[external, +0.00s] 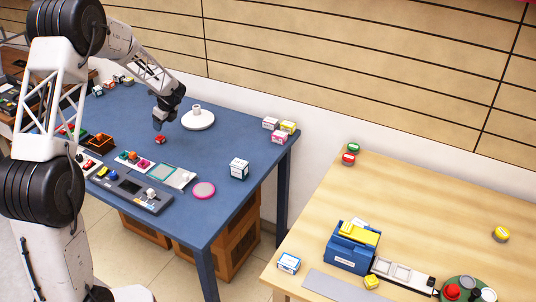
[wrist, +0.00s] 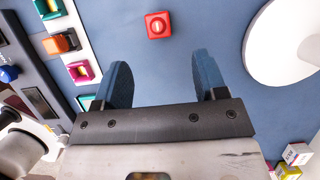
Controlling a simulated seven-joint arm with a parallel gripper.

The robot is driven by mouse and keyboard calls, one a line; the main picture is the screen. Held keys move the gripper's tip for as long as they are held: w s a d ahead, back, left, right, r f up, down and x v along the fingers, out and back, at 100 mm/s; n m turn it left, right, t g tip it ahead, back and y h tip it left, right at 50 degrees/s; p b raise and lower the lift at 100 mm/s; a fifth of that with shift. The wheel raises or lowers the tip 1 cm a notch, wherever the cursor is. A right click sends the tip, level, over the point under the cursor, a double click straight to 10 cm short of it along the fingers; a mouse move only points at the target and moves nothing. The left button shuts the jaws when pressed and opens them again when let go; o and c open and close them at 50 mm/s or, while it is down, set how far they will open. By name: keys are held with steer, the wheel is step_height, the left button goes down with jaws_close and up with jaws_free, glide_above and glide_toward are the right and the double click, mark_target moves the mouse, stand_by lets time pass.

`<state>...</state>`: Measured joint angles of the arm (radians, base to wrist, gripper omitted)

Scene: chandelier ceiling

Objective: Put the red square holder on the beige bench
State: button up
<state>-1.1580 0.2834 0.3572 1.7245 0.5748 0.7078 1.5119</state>
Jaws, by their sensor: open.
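The red square holder (external: 160,139) lies on the blue table. In the wrist view it is a small red block (wrist: 159,25) with a round, light-marked centre. My gripper (external: 158,120) is above the blue table near the holder. In the wrist view its two blue-grey fingers (wrist: 162,75) are open with nothing between them, and the holder lies beyond their tips, apart from them. The beige bench (external: 415,195) stands at the right, separated from the blue table by a gap.
A white round stand (external: 198,119) is right of the holder. A control panel (external: 130,190) and a strip of coloured switches (external: 150,168) lie in front. Small boxes (external: 239,168) and a pink disc (external: 204,190) are nearby. The bench holds a blue bin (external: 350,250); its middle is clear.

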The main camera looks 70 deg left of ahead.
mark_target(159, 134)
steer(key=shift+s+a+f, duration=0.15)
steer(key=shift+s+a, duration=0.1)
steer(key=shift+s, duration=0.05)
steer(key=shift+x, duration=1.3)
steer(key=shift+x, duration=2.55)
steer(key=shift+s, duration=0.1)
steer(key=c, duration=1.1)
